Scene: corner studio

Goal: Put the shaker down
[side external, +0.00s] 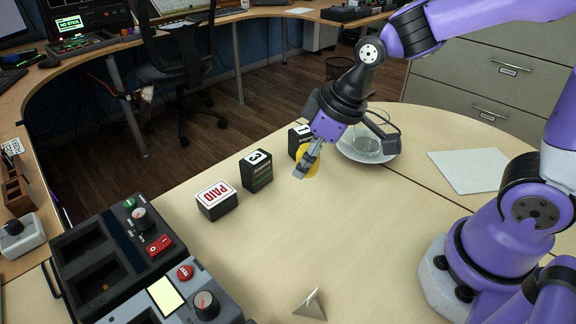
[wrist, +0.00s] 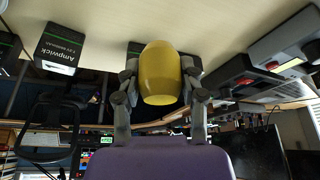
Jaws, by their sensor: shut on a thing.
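The yellow shaker (side external: 312,164) is between the fingers of my gripper (side external: 306,161), over the far part of the pale table. In the wrist view the shaker (wrist: 160,75) fills the space between the two fingers (wrist: 160,85), which are shut on its sides. In the side view my fingers partly cover it. I cannot tell whether it touches the table or hangs just above it.
Several black boxes stand along the table's far edge: one with a PAID label (side external: 217,203), one marked 3 (side external: 257,172), one close behind my gripper (side external: 297,139). A glass jug (side external: 368,143) stands on a white plate (side external: 385,158). The table's middle is clear.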

